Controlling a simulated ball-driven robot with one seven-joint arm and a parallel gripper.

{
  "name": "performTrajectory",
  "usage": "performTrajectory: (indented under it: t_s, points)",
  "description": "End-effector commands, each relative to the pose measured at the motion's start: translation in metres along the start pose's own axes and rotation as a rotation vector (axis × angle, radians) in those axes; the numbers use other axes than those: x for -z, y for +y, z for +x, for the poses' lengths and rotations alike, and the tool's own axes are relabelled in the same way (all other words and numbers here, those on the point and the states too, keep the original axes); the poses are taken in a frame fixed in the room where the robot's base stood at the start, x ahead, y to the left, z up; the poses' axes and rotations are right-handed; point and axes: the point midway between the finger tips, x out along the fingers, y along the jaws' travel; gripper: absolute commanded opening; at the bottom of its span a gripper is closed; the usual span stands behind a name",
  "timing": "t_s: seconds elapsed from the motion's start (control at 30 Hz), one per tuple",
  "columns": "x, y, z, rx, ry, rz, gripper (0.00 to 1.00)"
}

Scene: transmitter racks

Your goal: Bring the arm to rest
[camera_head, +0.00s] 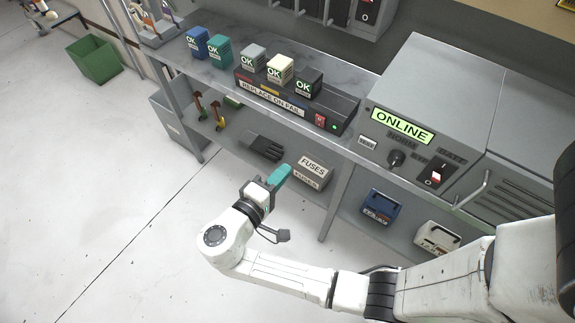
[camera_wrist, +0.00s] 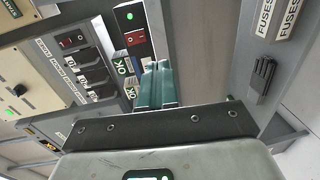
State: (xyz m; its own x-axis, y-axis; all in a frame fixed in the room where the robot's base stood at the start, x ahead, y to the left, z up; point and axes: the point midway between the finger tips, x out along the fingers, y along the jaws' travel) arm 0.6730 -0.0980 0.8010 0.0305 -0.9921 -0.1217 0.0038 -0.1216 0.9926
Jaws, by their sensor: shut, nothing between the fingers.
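My gripper (camera_head: 279,176) is in front of the bench, over the open floor beside the lower shelf. Its teal fingers are together with nothing between them. In the wrist view my gripper (camera_wrist: 158,72) shows as teal fingers at the centre, closed. My white arm reaches in from the lower right of the head view and is bent, its elbow low and to the left of centre. The gripper appears apart from the bench and the shelf items, though the exact gap cannot be told.
The bench top holds a black tester (camera_head: 337,109) and several OK-labelled blocks. An ONLINE cabinet (camera_head: 402,123) stands to the right. The lower shelf holds a FUSES box (camera_head: 312,170), a black item (camera_head: 262,146) and a blue case (camera_head: 378,207). A green bin (camera_head: 95,61) stands left; floor there is clear.

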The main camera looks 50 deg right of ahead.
Motion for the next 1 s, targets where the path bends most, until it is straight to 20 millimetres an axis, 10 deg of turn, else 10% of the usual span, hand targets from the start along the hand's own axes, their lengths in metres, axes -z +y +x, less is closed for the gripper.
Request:
performTrajectory:
  t_s: [0.67,1.0]
  points:
    - [-0.001,-0.001,0.0,0.007,-0.003,-0.001,0.0]
    - [-0.07,-0.045,0.042,0.509,-0.127,-0.006,0.0]
